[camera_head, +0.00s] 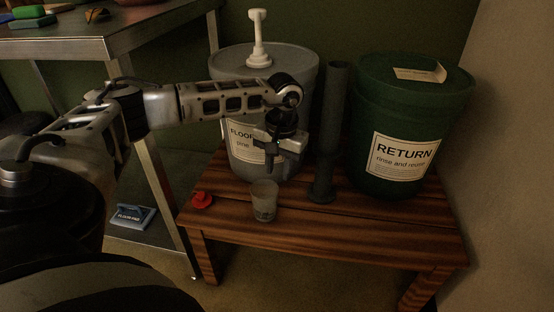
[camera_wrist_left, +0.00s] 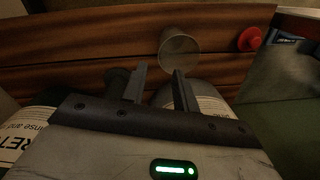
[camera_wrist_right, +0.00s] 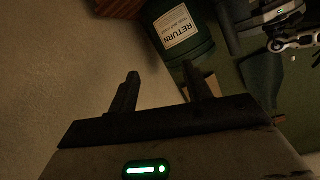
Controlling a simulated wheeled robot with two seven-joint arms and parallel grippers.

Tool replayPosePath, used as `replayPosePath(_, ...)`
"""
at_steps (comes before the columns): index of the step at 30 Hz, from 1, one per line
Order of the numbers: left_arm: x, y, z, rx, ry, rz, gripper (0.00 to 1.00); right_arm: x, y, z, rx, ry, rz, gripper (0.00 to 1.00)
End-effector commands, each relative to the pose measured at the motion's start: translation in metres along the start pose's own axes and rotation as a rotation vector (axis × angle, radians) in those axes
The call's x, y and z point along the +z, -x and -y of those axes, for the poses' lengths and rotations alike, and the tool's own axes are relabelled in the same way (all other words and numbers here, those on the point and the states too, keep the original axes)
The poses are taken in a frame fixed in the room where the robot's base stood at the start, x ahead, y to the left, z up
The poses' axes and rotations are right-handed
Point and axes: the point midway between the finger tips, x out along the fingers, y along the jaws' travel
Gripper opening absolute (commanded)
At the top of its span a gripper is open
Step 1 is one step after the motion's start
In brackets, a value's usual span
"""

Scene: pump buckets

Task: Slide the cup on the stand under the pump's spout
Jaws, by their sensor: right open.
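A clear grey cup (camera_head: 264,201) stands upright near the front edge of the slatted wooden stand (camera_head: 350,226). It also shows in the left wrist view (camera_wrist_left: 180,48). A white pump (camera_head: 258,42) rises from the lid of the grey bucket (camera_head: 303,65), behind the cup; I cannot make out its spout's direction. My left gripper (camera_head: 272,160) points down in front of the bucket's label, above and behind the cup. Its fingers are apart and empty, and the cup lies beyond them in the left wrist view. My right gripper (camera_wrist_right: 160,85) is open and empty, away from the cup.
A dark upright tube (camera_head: 333,125) stands right of the grey bucket. A green RETURN bucket (camera_head: 405,120) stands at the right of the stand. A red object (camera_head: 202,201) lies left of the cup. A metal table (camera_head: 110,40) is at left. The stand's front right is clear.

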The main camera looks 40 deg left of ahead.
Motion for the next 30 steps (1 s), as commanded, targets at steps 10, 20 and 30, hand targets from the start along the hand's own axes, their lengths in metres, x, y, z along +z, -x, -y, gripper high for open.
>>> replayPosePath(10, 0.000, 0.027, 0.000, 0.000, 0.001, 0.000, 0.29, 0.001, 0.002, -0.003, 0.019, 0.034, 0.022, 0.49)
replayPosePath(20, 0.000, 0.026, 0.000, 0.000, 0.001, 0.000, 0.29, 0.002, 0.002, -0.003, 0.019, 0.034, 0.022, 0.49)
replayPosePath(30, 0.008, 0.018, -0.022, 0.061, 0.013, 0.019, 0.29, 0.002, 0.002, -0.003, 0.019, 0.032, 0.024, 0.49)
